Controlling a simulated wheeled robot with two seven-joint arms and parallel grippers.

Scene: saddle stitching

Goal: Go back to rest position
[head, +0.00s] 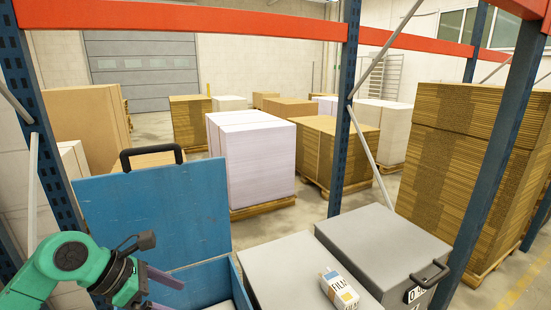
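My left gripper (164,290) is at the bottom left, on my green arm. Its two fingers point right, apart, with nothing seen between them; the lower one is partly cut off by the frame edge. It is in front of the open blue box (236,285), whose lid (150,215) stands up with a black handle on top. Most of the box's inside is hidden or out of frame. My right gripper is not in view.
A grey case (275,262) stands right of the blue box, with a small film carton (340,289) on it. Another grey case (383,245) with a black handle is farther right. Blue rack posts (345,120) and orange beams surround them. Pallets of stacked sheets (258,160) stand behind.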

